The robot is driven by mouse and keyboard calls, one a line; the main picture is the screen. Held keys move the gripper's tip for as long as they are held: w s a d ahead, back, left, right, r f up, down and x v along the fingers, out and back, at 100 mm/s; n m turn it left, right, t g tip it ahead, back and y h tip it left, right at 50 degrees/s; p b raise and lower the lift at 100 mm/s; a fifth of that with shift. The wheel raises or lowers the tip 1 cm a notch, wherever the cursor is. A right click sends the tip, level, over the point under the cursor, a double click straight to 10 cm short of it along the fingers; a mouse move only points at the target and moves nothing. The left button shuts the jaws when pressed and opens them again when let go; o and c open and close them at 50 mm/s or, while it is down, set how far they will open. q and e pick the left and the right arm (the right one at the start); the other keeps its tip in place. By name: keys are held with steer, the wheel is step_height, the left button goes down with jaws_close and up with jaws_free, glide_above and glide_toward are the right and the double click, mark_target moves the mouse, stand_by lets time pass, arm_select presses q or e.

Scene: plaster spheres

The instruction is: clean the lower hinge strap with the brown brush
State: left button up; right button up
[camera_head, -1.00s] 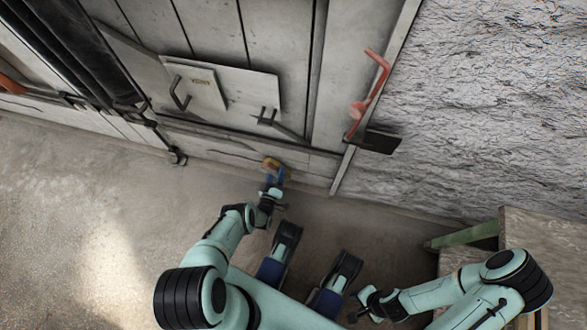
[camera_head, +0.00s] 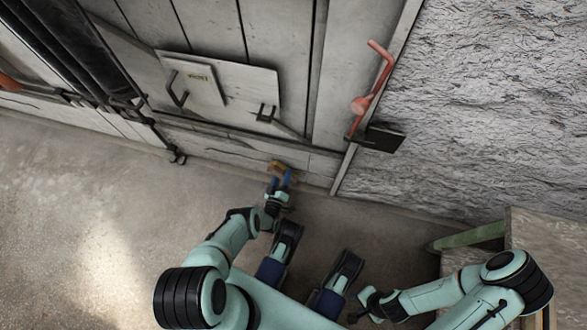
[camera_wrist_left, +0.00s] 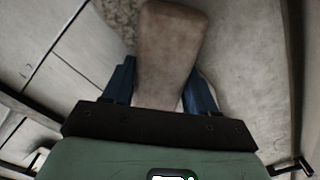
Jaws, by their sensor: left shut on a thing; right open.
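My left gripper (camera_head: 281,183) is shut on the brown brush (camera_head: 277,166), low at the foot of the grey door. In the left wrist view the brush (camera_wrist_left: 172,50) is a brown block between the blue fingers, pointing away from the wrist. Its far end is close to the door's lower boards; I cannot tell whether it touches. A long dark strip (camera_head: 240,135) runs along the lower door, but I cannot tell whether it is the lower hinge strap. My right gripper (camera_head: 360,307) is open and empty, low in the head view.
The door carries a pale panel (camera_head: 245,92) with dark handles. A red lever (camera_head: 371,90) stands on the frame at right, beside a rough white wall (camera_head: 480,110). A wooden block (camera_head: 550,235) and green bar (camera_head: 468,237) are at lower right. Floor at left is clear.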

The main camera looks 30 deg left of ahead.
mark_target(275, 174)
arm_select(q)
steer(key=shift+s+a+r+p, duration=0.15)
steer(key=shift+a+r+p, duration=0.55)
steer(key=shift+r+p, duration=0.1)
steer(key=shift+s+a+r+p, duration=0.15)
steer(key=shift+a+r+p, duration=0.55)
steer(key=shift+r, duration=0.1)
steer(key=shift+d+f, duration=0.15)
steer(key=shift+s+d+f+b, duration=0.3)
steer(key=shift+d+f+b, duration=0.1)
steer(key=shift+f+b, duration=0.05)
steer(key=shift+s+d+f, duration=0.2)
steer(key=shift+d+f, duration=0.05)
steer(key=shift+d, duration=0.15)
